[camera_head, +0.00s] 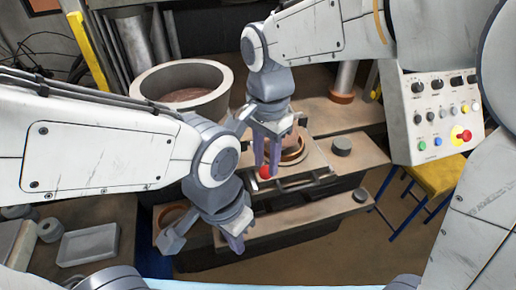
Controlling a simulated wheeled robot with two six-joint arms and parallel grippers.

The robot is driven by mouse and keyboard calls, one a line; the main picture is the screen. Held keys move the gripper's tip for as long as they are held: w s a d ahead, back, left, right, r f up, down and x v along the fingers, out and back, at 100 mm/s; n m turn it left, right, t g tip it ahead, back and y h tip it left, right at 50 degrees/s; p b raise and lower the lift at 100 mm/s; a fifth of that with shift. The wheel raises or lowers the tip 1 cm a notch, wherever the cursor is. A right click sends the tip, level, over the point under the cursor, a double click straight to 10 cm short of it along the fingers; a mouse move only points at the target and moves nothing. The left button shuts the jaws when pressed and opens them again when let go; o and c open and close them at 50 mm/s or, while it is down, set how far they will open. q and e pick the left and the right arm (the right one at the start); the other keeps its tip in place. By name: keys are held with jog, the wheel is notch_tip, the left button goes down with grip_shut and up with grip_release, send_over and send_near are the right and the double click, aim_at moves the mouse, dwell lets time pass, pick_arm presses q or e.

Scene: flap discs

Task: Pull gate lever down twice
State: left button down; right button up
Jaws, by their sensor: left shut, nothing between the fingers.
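A round red knob (265,172) shows at the front of the machine's upper shelf; it may be the gate lever's end, but the rest of the lever cannot be made out. My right gripper (267,168) points down right at the knob, its fingers apart; whether it touches the knob is not clear. My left gripper (236,246) is lower and nearer, shut and empty, in front of the machine's lower shelf (300,214).
A large grey bowl (225,82) of brownish material stands behind my arms. A control panel (437,115) with knobs and a red button is at the right, above a yellow stool (440,177). A pale tray (88,245) lies on the left bench.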

notch_tip(320, 180, down, 7)
jog(key=b, duration=0.4)
jog(key=shift+r, duration=0.2)
dwell(0.4)
notch_tip(320, 180, up, 10)
jog(key=p, duration=0.9)
jog(key=shift+r, duration=0.2)
dwell(0.4)
